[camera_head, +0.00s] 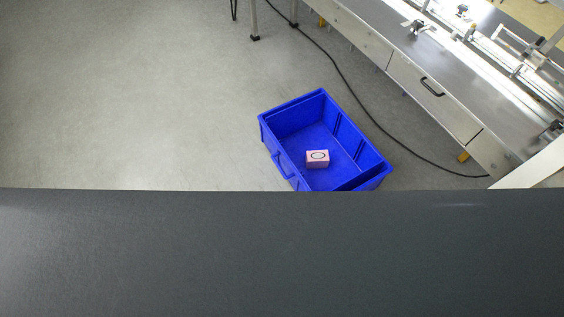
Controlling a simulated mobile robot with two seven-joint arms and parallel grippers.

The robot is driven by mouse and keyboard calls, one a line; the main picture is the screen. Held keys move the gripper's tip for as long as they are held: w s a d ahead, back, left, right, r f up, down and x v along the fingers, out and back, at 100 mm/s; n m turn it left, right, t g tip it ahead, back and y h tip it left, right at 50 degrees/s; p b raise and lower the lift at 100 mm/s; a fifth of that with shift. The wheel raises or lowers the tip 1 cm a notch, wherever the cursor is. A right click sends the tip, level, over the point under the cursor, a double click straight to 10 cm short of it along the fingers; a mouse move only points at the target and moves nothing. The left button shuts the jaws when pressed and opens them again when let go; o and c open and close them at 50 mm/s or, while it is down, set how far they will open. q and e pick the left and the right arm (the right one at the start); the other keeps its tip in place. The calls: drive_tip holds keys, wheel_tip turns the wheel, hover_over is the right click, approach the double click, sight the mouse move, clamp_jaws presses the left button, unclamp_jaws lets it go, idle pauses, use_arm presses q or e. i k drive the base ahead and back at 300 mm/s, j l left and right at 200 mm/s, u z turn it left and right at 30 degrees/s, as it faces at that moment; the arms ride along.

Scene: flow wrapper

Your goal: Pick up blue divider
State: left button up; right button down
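A blue open crate (286,166) lies on the floor right of the middle, turned at an angle. Its near end is cut off by a dark grey surface. Neither of my grippers is in view.
A dark grey flat surface (280,255) fills the bottom of the view. A metal machine bench (425,70) with drawers stands at the upper right. A black cable (365,112) crosses the floor beside the crate. The floor (120,95) at the left is clear.

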sight(284, 123)
drive_tip(key=i+j+z, duration=0.2)
drive_tip(key=i+j, duration=0.6)
drive_tip(key=i+j+z, duration=0.2)
drive_tip(key=i+j, duration=0.6)
drive_tip(key=j, duration=0.15)
drive_tip(key=i, duration=0.35)
